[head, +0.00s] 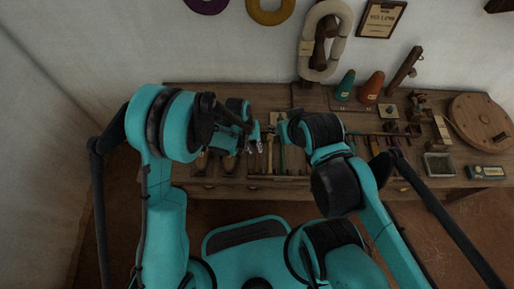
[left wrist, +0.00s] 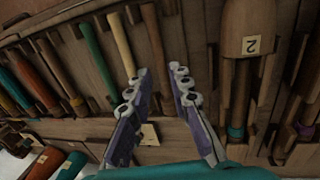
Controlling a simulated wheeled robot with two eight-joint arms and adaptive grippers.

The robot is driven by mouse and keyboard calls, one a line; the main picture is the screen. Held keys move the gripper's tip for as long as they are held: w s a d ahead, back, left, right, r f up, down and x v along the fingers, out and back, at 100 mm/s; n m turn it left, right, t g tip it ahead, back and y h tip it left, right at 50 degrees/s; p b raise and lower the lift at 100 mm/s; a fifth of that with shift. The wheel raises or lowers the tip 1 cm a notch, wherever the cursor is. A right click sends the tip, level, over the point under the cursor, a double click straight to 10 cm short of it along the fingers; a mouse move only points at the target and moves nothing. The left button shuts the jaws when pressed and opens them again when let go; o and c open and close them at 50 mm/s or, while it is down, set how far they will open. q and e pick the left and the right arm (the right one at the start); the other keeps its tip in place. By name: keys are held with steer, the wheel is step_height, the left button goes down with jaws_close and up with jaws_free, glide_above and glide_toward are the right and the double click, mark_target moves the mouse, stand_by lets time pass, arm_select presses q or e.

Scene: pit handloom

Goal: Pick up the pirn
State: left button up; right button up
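Slender thread-wound sticks that look like pirns lie in slots of a wooden rack. In the left wrist view they include a green one (left wrist: 98,58), a cream one (left wrist: 121,42) and a reddish-brown one (left wrist: 62,75). I cannot tell which one the task means. The cream stick is just beyond the left fingertip. My right gripper (head: 283,128) is mostly hidden by its own arm.
A wooden piece with a "2" tag (left wrist: 250,45) lies right of the left fingers.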

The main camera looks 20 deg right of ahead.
mark_target(257, 153)
arm_select(q)
steer(key=f, duration=0.1)
steer(key=f+b, duration=0.1)
steer(key=f, duration=0.1)
steer(key=f+b, duration=0.1)
steer(key=shift+d+f, duration=0.25)
steer(key=shift+d, duration=0.15)
steer(key=shift+r, duration=0.1)
jaws_close()
steer(key=shift+r, duration=0.2)
